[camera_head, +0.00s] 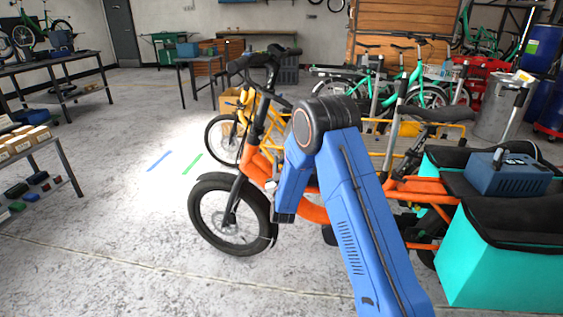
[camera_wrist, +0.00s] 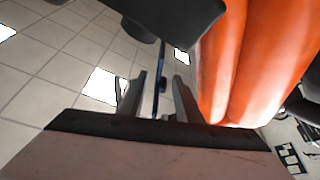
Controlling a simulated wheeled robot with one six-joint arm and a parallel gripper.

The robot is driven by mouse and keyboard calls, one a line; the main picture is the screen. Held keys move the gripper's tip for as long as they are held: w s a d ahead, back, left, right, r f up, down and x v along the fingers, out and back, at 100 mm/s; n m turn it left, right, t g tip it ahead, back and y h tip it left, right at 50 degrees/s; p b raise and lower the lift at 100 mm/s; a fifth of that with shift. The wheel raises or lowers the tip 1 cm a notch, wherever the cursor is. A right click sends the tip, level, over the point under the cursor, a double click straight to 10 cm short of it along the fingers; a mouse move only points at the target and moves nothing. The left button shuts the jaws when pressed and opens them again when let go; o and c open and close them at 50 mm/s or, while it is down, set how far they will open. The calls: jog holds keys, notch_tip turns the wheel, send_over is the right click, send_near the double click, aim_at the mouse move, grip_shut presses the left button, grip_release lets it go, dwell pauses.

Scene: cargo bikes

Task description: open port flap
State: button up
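The orange cargo bike (camera_head: 315,214) stands beyond my blue arm in the head view, its front wheel to the left. Its orange frame tube (camera_wrist: 235,60) fills the right of the wrist view. My gripper (camera_wrist: 158,85) shows there with two dark fingers apart, left of the tube. A thin dark upright strip with a blue part (camera_wrist: 162,82) appears between the fingers; I cannot tell whether it is near them or touched. A dark part (camera_wrist: 175,15) hangs across the top. I cannot make out a port flap in either view. My arm hides the middle of the frame.
A teal cargo box (camera_head: 500,265) with a blue case (camera_head: 507,175) on it is at the right. A yellow bike (camera_head: 245,110) stands close behind the orange one. A shelf table (camera_head: 45,145) is at the left. The floor (camera_head: 110,230) in front of the wheel is clear.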

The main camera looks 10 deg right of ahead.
jog(key=shift+c, duration=0.3)
grip_shut()
jog(key=shift+s+d+r+m+h, duration=0.1)
jog(key=shift+d+m+h, duration=0.2)
jog(key=shift+m, duration=0.35)
jog(key=shift+s+d+r+m+h, duration=0.1)
jog(key=shift+m+h, duration=0.25)
jog(key=shift+m, duration=0.35)
jog(key=shift+s+d+r+m+h, duration=0.1)
jog(key=shift+d+m+h, duration=0.2)
jog(key=shift+m, duration=0.35)
jog(key=shift+a, duration=0.1)
jog(key=shift+o, duration=0.3)
grip_release()
jog(key=v, duration=1.7)
jog(key=shift+s+a+f, duration=0.1)
